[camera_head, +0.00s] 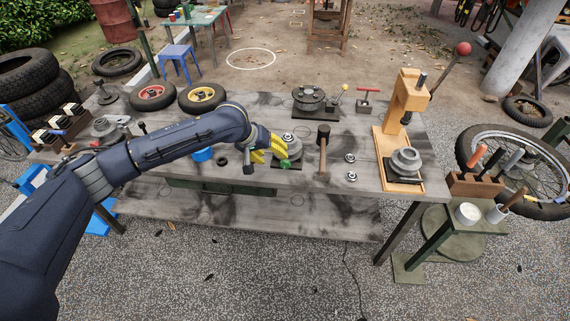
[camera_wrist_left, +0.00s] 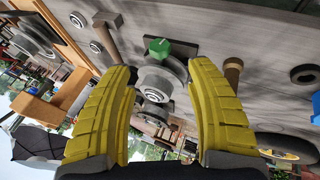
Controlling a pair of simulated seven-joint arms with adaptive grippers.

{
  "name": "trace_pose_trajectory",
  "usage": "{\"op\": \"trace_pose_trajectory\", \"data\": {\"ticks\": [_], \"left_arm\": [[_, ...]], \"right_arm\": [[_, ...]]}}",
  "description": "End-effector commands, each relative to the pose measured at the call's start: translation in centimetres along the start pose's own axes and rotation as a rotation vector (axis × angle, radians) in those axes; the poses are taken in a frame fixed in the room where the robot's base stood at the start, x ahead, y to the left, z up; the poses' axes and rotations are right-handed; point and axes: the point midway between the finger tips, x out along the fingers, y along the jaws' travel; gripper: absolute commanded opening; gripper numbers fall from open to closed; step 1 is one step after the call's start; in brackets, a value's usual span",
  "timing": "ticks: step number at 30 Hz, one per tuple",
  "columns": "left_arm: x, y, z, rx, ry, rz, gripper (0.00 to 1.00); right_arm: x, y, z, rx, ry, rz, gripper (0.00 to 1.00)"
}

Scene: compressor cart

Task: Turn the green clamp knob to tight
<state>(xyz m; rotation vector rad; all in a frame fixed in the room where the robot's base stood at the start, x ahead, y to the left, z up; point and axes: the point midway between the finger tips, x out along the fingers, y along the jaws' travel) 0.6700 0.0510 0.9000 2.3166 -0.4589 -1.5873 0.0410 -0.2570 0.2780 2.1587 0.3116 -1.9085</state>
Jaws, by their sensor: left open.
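The green clamp knob (camera_head: 284,164) sits at the front of a small grey fixture (camera_head: 291,149) near the front edge of the workbench. In the left wrist view the green knob (camera_wrist_left: 159,47) is on a dark base plate, beyond my fingertips, with the round grey fixture (camera_wrist_left: 160,80) between the fingers. My left gripper (camera_head: 262,149) has yellow fingers and reaches in beside the fixture from the left. In the left wrist view its fingers (camera_wrist_left: 165,72) are spread apart with nothing held. The right gripper does not show.
A mallet (camera_head: 323,146) and several small round parts lie right of the fixture. A wooden press (camera_head: 404,110) stands at the bench's right. A round dark fixture (camera_head: 309,98) is behind, and wheels (camera_head: 202,96) lie at the back left.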

Motion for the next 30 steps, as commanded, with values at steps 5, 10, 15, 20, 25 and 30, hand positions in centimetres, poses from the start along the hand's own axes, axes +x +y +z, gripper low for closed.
{"op": "trace_pose_trajectory", "data": {"ticks": [5, 10, 15, 20, 25, 30], "left_arm": [[3.4, 0.0, 0.1, -0.002, -0.002, 0.0, 0.55], [6.2, 0.1, 0.0, -0.001, -0.001, 0.0, 0.55], [8.3, 0.1, 0.0, -0.001, -0.001, 0.0, 0.55], [9.5, 0.0, 0.0, 0.0, 0.0, 0.0, 0.55], [10.1, 0.1, 0.0, 0.0, 0.0, 0.001, 0.55], [10.2, 0.0, 0.0, 0.0, 0.001, 0.001, 0.55]], "right_arm": [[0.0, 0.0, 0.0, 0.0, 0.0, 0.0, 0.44], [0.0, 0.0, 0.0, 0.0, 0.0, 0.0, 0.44], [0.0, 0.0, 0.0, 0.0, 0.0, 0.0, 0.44], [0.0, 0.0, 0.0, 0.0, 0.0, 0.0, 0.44], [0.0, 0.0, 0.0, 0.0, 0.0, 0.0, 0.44], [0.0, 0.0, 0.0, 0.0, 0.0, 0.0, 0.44]]}}
